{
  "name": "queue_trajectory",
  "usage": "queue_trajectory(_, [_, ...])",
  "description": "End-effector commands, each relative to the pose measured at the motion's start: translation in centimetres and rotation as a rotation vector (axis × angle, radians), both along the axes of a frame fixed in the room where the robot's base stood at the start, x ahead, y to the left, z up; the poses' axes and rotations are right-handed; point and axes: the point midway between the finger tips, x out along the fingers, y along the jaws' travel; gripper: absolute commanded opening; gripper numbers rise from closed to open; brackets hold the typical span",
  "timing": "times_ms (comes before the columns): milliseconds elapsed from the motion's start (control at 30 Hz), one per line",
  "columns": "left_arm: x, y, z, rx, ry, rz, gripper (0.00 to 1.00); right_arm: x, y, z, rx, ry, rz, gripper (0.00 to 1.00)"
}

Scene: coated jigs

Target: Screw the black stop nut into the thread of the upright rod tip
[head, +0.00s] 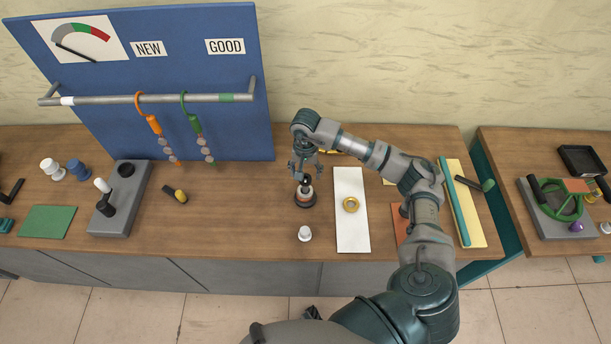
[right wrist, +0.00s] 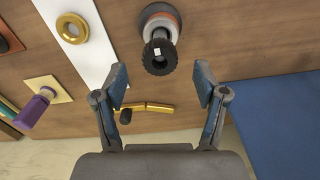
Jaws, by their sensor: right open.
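The black stop nut (head: 306,179) sits at the top of an upright rod on a dark round base (head: 305,200) with orange and white rings. The right wrist view shows the nut (right wrist: 160,57) from above, knurled, with a small white square on it. How far it is threaded on cannot be told. My right gripper (head: 305,164) is just above and behind the nut. In the right wrist view my right gripper (right wrist: 160,84) is open and empty, its fingers apart and short of the nut. My left gripper is not in view.
A white strip (head: 352,220) with a gold ring (head: 350,204) lies right of the rod. A white knob (head: 304,233) stands in front. A yellow-black piece (head: 176,193) and a grey jig (head: 120,198) are left. A blue panel (head: 150,90) stands behind.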

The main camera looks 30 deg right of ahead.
Motion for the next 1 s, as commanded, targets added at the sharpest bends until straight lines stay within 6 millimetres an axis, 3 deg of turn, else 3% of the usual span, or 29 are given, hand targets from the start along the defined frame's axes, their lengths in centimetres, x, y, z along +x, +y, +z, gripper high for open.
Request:
queue_trajectory(200, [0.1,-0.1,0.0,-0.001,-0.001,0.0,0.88,0.2,0.0,5.1,0.001,-0.005,0.0,0.72])
queue_trajectory(400, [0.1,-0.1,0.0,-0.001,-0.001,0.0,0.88,0.1,-0.1,8.1,0.002,-0.001,0.001,0.72])
queue_trajectory(1000, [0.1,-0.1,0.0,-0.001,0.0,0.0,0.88,0.1,-0.1,8.9,0.001,0.0,0.0,0.72])
